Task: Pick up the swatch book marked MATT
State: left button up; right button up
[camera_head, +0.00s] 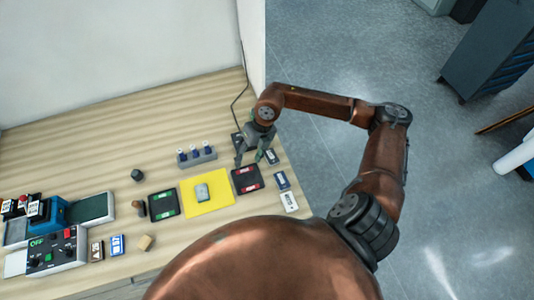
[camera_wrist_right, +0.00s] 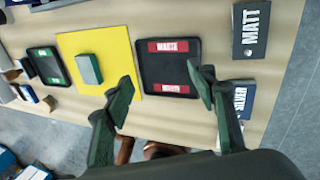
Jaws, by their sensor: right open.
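The swatch book marked MATT (camera_wrist_right: 252,30) is a dark grey flat block with white lettering, lying at the upper right of the right wrist view. In the head view a dark book (camera_head: 271,156), probably the same one, lies near the table's right edge beside my right gripper. My right gripper (camera_head: 251,159) is open and empty above the table. In the wrist view its green fingers (camera_wrist_right: 160,95) are apart over the table, with MATT beyond and right of them. A book that seems to read SILVER (camera_wrist_right: 241,95) lies partly behind the right finger. My left gripper is out of view.
A black tray with red labels (camera_head: 246,180) lies left of the books, then a yellow mat (camera_head: 222,201) with a grey-green block. A pale book (camera_head: 289,201) lies at the right edge. A stand with several bottles (camera_head: 196,158) and a blue machine (camera_head: 56,211) are farther left.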

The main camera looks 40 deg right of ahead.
aim_at(271, 156)
jog(key=d+h, duration=0.1)
jog(key=d, duration=0.2)
jog(key=d+h, duration=0.1)
jog(key=d, duration=0.2)
jog(key=w+d+m+h, duration=0.1)
jog(key=d, duration=0.3)
jog(key=shift+f+g+h, duration=0.1)
jog(key=shift+g+h, duration=0.2)
jog(key=shift+h, duration=0.1)
jog(key=shift+d+f, duration=0.15)
jog(key=shift+f, duration=0.2)
jog(key=shift+s+d+f, duration=0.1)
jog(key=shift+s+f, duration=0.1)
jog(key=shift+f, duration=0.85)
notch_tip(271, 156, down, 5)
jog(key=shift+s+r+p, duration=0.15)
jog(key=shift+p, duration=0.4)
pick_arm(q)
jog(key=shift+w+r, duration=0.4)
pick_arm(e)
jog(key=c, duration=1.2)
jog(key=shift+r, duration=0.1)
jog(key=shift+c, duration=0.2)
